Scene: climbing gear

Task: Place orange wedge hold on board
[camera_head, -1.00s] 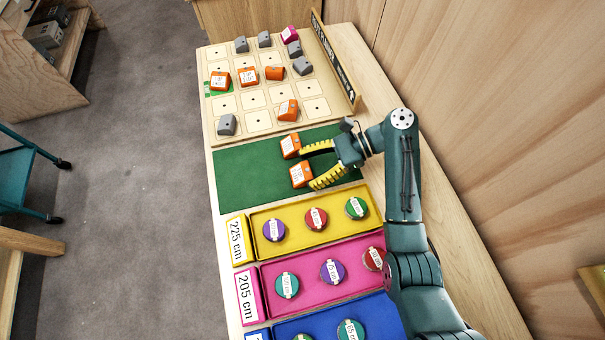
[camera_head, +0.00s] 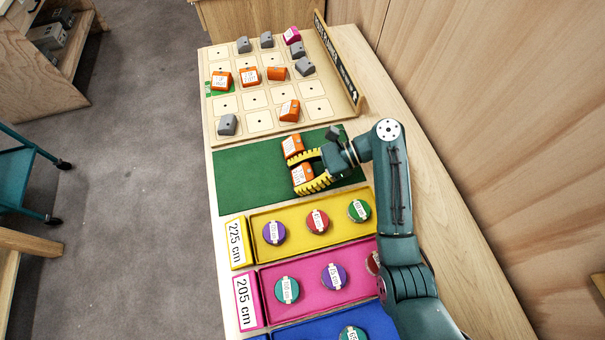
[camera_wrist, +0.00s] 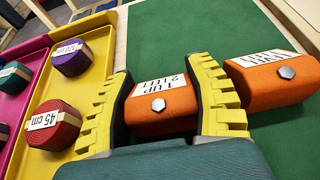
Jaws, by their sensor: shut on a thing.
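My gripper (camera_head: 312,172) is shut on an orange wedge hold (camera_head: 301,174) on the green mat (camera_head: 240,180). In the wrist view its yellow fingers (camera_wrist: 165,105) press on both sides of this hold (camera_wrist: 160,108), whose label reads "1 UP 2 LEFT". A second orange wedge hold (camera_head: 292,146) lies just beyond, beside the upper finger; it also shows at the right in the wrist view (camera_wrist: 270,82). The board (camera_head: 228,103) with a grid of squares stands behind the mat. It bears several orange wedges (camera_head: 249,75), grey wedges (camera_head: 227,125) and one magenta hold (camera_head: 292,35).
In front of the mat are a yellow tray (camera_head: 336,240), a pink tray (camera_head: 310,298) and a blue tray (camera_head: 310,328) with round labelled holds. A dark upright sign (camera_head: 338,62) edges the board's right side. Several board squares are empty.

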